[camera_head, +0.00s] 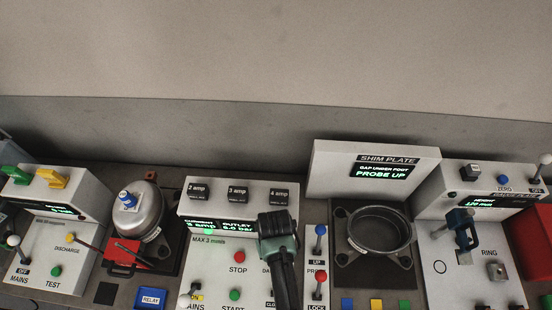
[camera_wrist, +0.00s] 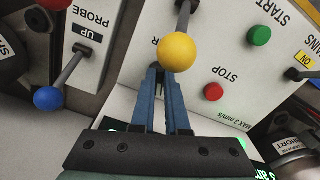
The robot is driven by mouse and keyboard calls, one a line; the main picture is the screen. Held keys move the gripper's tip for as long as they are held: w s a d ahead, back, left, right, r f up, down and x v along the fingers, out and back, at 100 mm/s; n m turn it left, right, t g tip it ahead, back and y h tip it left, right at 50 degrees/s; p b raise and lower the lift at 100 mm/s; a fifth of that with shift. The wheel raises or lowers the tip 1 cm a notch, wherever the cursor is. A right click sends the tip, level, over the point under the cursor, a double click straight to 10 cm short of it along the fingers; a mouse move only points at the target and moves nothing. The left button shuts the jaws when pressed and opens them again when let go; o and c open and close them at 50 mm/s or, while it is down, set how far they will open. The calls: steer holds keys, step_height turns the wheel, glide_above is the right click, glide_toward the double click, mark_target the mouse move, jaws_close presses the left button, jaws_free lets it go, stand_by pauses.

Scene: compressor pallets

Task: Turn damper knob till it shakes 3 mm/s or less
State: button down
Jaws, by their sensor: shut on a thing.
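My gripper (camera_wrist: 166,72) is over the middle panel (camera_head: 222,262), its blue fingers closed together against the panel near a label ending in "R". The damper knob between the fingertips is mostly hidden by the fingers and by a yellow ball (camera_wrist: 177,51) on a lever in front of it. In the head view my gripper and arm cover the right part of this panel and part of the "DA..." label. The panel's display (camera_head: 203,224) shows a current that looks like 3 amp and an outlet of about 6.0 bar. "MAX 3 mm/s" is printed below; no shake reading is legible.
A red STOP button (camera_head: 238,256) and a green START button (camera_head: 235,294) are on the same panel. A blue-ball probe lever (camera_wrist: 48,98) stands close beside my gripper. A round housing (camera_head: 380,232) is to the right, a metal compressor (camera_head: 140,212) to the left.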

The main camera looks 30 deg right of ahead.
steer(key=m, duration=0.1)
steer(key=m+p, duration=0.1)
steer(key=m, duration=0.1)
steer(key=shift+w+a+r+m, duration=0.1)
steer(key=shift+a+m, duration=0.05)
steer(key=shift+m, duration=0.15)
steer(key=shift+w+a+m+p, duration=0.1)
steer(key=shift+m+p, duration=0.35)
steer(key=shift+m, duration=1.55)
steer(key=c, duration=0.9)
jaws_free()
step_height(320, 180, up, 13)
steer(key=shift+f+b, duration=0.1)
steer(key=shift+b, duration=0.55)
